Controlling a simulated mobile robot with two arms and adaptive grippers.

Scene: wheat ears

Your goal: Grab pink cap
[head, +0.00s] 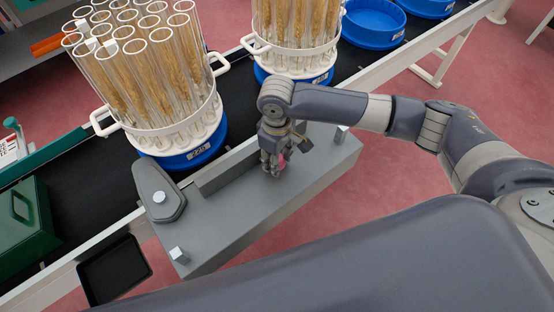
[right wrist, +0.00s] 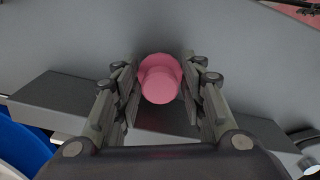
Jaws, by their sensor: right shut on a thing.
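The pink cap (right wrist: 160,80) is between the two fingers of my right gripper (right wrist: 161,95) in the right wrist view, over a grey surface. In the head view only a small part of the pink cap (head: 281,161) shows beside the fingers of my right gripper (head: 273,168), low over the grey bench (head: 260,200). The right gripper is shut on the cap. I cannot tell whether the cap touches the bench. My left gripper is not in view.
Two white racks of glass tubes with wheat ears (head: 150,125) (head: 293,62) stand on blue bases on the black conveyor (head: 75,160). Blue trays (head: 372,22) lie farther along. A green box (head: 22,225) and a black tray (head: 113,270) are at left.

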